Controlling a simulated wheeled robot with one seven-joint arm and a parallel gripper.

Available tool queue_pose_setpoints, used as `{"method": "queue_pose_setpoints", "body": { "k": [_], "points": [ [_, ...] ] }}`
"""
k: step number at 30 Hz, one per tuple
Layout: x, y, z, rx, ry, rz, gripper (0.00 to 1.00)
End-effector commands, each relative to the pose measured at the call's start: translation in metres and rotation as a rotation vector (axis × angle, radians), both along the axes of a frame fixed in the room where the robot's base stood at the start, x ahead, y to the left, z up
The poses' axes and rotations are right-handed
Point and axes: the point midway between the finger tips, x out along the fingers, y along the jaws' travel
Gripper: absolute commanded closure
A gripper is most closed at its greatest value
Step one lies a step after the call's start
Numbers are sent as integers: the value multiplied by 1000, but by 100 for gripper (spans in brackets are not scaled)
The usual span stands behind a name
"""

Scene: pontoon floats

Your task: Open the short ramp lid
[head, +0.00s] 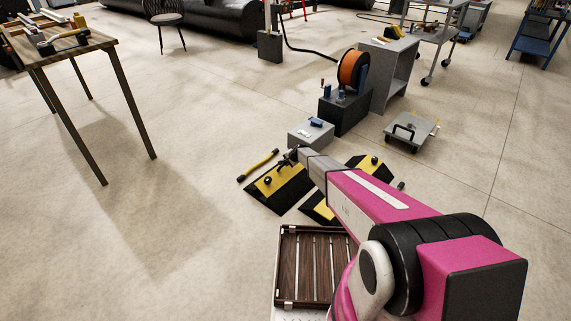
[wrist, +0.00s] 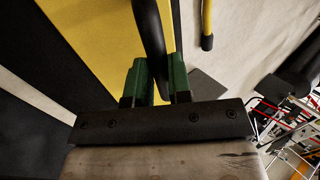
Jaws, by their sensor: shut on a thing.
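A yellow and black ramp (head: 283,190) sits on the floor left of my arm, with a small black knob on its yellow face. A second yellow and black ramp (head: 318,208) shows partly behind my arm. My gripper (head: 292,156) is at the far edge of the left ramp. In the wrist view, my gripper's green fingers (wrist: 160,72) are shut on a black curved handle (wrist: 149,30). A yellow panel with black bands (wrist: 92,45) lies beside the handle. I cannot tell whether the panel is the short ramp lid or how far it is raised.
A yellow and black bar (head: 259,164) lies on the floor left of the ramp. A grey box (head: 311,133) stands just behind my gripper, and a grey wheeled dolly (head: 411,130) to its right. A slatted crate (head: 283,265) is in front.

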Motion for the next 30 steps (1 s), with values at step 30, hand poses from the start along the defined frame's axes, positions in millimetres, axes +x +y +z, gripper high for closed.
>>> {"method": "queue_pose_setpoints", "body": {
  "k": [30],
  "points": [
    [-30, -35, 4, 72, -53, 5, 100]
  ]
}}
